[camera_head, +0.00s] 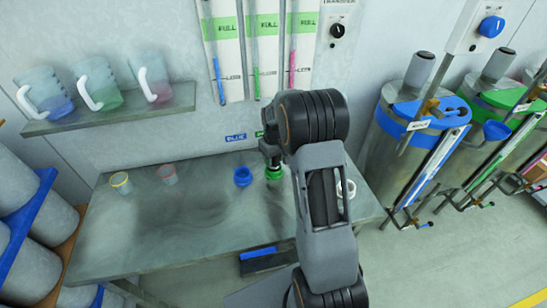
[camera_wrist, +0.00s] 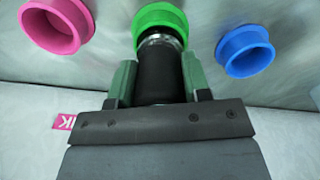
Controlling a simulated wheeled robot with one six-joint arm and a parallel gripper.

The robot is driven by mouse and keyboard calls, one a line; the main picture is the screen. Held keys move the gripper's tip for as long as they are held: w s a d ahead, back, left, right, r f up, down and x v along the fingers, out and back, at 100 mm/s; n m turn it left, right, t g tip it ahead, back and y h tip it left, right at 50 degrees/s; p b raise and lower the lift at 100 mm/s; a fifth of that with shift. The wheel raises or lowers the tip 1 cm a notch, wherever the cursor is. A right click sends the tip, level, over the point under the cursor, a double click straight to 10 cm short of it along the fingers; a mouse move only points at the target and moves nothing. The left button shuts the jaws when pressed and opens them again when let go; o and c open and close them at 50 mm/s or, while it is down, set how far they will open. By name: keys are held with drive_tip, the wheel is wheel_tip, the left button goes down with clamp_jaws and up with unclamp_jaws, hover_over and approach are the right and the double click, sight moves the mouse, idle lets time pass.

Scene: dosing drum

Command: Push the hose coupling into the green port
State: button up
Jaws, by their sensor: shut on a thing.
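The green port (camera_wrist: 161,18) is a raised green ring at the top middle of the wrist view. In the head view the green port (camera_head: 274,173) stands on the bench, just below my gripper (camera_head: 270,153). My gripper (camera_wrist: 158,78) is shut on the black hose coupling (camera_wrist: 159,66), with a green finger on each side. The coupling's silver collar (camera_wrist: 160,40) meets the green ring's near edge and lines up with its middle. How deep its end sits in the ring cannot be told. In the head view the coupling is mostly hidden by my arm.
A blue port (camera_wrist: 245,51) and a pink port (camera_wrist: 57,25) flank the green one. Jugs (camera_head: 98,84) stand on a shelf above. Lidded drums (camera_head: 405,130) stand at right.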

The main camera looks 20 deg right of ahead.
drive_tip(key=shift+f, duration=0.25)
drive_tip(key=o, duration=1.2)
drive_tip(key=shift+r, duration=0.15)
drive_tip(key=shift+r+p, duration=2.25)
drive_tip(key=shift+r, duration=1.15)
drive_tip(key=shift+m, duration=0.3)
